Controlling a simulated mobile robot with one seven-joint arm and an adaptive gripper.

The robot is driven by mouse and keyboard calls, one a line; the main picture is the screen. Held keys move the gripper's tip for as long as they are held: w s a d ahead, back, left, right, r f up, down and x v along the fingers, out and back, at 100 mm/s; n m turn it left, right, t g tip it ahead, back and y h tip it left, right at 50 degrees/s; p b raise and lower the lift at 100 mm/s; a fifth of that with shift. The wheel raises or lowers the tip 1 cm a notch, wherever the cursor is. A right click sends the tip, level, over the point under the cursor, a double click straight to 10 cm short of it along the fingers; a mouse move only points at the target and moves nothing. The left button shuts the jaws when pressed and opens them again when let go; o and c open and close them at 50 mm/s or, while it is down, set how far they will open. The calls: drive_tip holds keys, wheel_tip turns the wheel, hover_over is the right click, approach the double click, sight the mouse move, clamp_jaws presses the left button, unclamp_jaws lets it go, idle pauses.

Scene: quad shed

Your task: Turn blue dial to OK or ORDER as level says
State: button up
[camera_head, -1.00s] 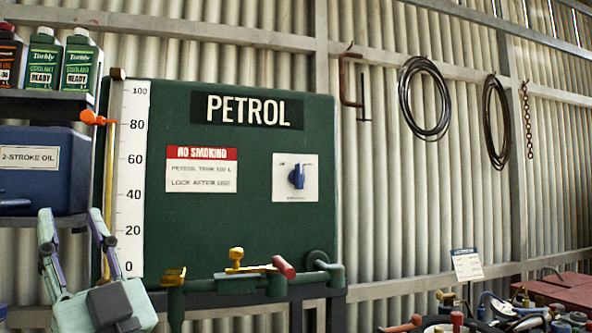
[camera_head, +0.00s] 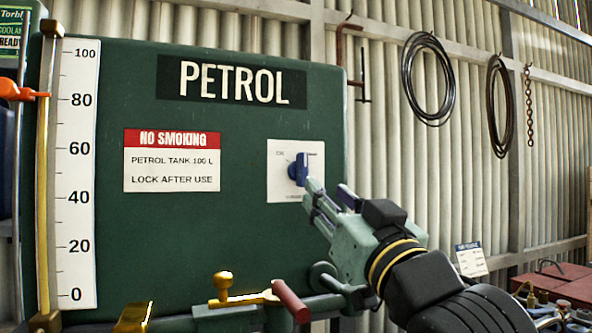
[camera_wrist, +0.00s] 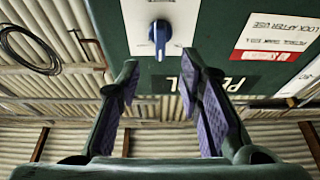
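The blue dial (camera_head: 299,169) sits on a white plate (camera_head: 281,188) on the green petrol tank. Its handle stands about upright; the plate's small lettering is too blurred to read surely. The dial also shows in the wrist view (camera_wrist: 159,35), ahead of and between my fingertips. My gripper (camera_head: 325,192) is open and empty, just right of and below the dial, apparently not touching it. Its spread fingers show in the wrist view (camera_wrist: 158,72). The level scale (camera_head: 80,170) runs 0 to 100 at the tank's left. An orange marker (camera_head: 22,92) beside it points slightly above 80.
Below the tank front are a pipe with a red-handled valve (camera_head: 290,300) and a brass tap (camera_head: 222,288). A no-smoking sign (camera_head: 172,160) is left of the dial. Wire coils (camera_head: 428,80) hang on the right wall. The tank front around the dial is clear.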

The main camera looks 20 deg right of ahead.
sight(304, 168)
drive_tip(key=p+x, duration=0.1)
drive_tip(key=x, duration=0.2)
drive_tip(key=p+x, duration=0.1)
drive_tip(key=x, duration=0.2)
drive_tip(key=p+x, duration=0.2)
drive_tip(key=x, duration=0.1)
drive_tip(key=shift+s+r, duration=0.1)
drive_tip(key=shift+r, duration=0.2)
drive_tip(key=shift+w+r, duration=0.1)
drive_tip(key=shift+w, duration=0.55)
drive_tip(key=shift+c, duration=0.3)
clamp_jaws()
drive_tip(key=shift+n+y, duration=0.4)
drive_tip(key=shift+n, duration=0.2)
drive_tip(key=n+y+b, duration=0.1)
drive_tip(key=n, duration=0.3)
drive_tip(key=shift+y, duration=0.4)
drive_tip(key=n+g+y, duration=0.1)
drive_tip(key=n, duration=0.2)
drive_tip(key=n+g+y, duration=0.1)
drive_tip(key=n+y, duration=0.1)
drive_tip(key=n, duration=0.2)
drive_tip(key=shift+a, duration=0.1)
drive_tip(key=shift+n, duration=0.4)
